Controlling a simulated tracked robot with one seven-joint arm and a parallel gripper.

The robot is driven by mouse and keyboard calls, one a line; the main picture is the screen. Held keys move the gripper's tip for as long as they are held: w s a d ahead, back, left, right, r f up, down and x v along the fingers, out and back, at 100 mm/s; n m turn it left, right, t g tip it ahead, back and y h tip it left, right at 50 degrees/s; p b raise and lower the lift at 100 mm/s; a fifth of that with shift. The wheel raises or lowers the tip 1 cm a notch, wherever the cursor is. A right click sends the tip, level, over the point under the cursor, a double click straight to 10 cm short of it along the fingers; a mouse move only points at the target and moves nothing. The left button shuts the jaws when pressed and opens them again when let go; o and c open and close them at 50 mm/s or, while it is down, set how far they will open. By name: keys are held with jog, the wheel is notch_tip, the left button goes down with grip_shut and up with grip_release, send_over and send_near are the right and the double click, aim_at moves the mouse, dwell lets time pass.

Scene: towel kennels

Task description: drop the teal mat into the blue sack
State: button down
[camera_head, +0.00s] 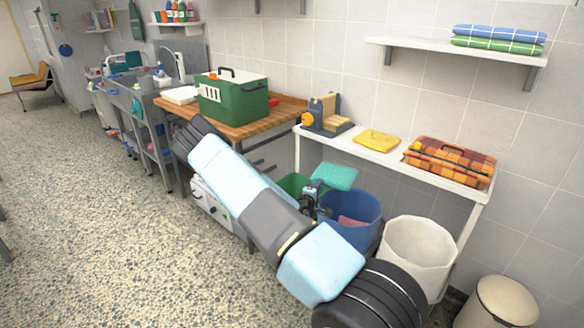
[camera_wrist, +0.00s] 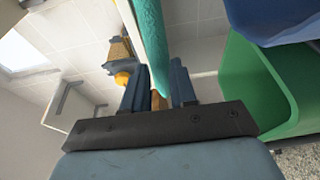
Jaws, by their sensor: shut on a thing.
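The teal mat (camera_head: 335,176) is held up above the floor bins in the head view. My gripper (camera_head: 312,200) is shut on it. In the wrist view the mat (camera_wrist: 152,40) runs up between the two fingers of my gripper (camera_wrist: 158,88). The blue sack (camera_head: 368,208) stands on the floor under the white shelf table, with a reddish cloth (camera_head: 352,221) inside. In the picture the mat appears over the blue sack's upper left rim; its exact height above it is unclear. The sack (camera_wrist: 275,15) also shows at the wrist view's upper right.
A green bin (camera_head: 291,184) stands left of the blue sack, partly hidden by my arm. A white sack (camera_head: 416,250) stands to its right. The white table (camera_head: 345,146) carries a yellow cloth (camera_head: 377,140) and a plaid case (camera_head: 450,163). Open floor lies at left.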

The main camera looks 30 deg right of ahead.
jog(key=shift+s+d+f+m+g+h, duration=0.45)
jog(key=shift+s+d+f+m+g, duration=0.25)
jog(key=shift+d+f, duration=0.8)
jog(key=shift+s+d+f+m+g+h, duration=0.4)
jog(key=shift+d+f+g, duration=0.5)
jog(key=shift+f, duration=0.95)
jog(key=shift+s+d+f+m+g+h, duration=0.5)
jog(key=shift+s+d+f+g, duration=0.15)
jog(key=shift+d+f, duration=0.9)
jog(key=shift+a+f, duration=0.15)
jog(key=shift+a, duration=0.05)
jog(key=c, duration=1.8)
grip_release()
jog(key=shift+c, duration=0.2)
jog(key=o, duration=0.5)
jog(key=shift+c, duration=0.2)
jog(key=v, duration=1.4)
jog(key=shift+d, duration=0.1)
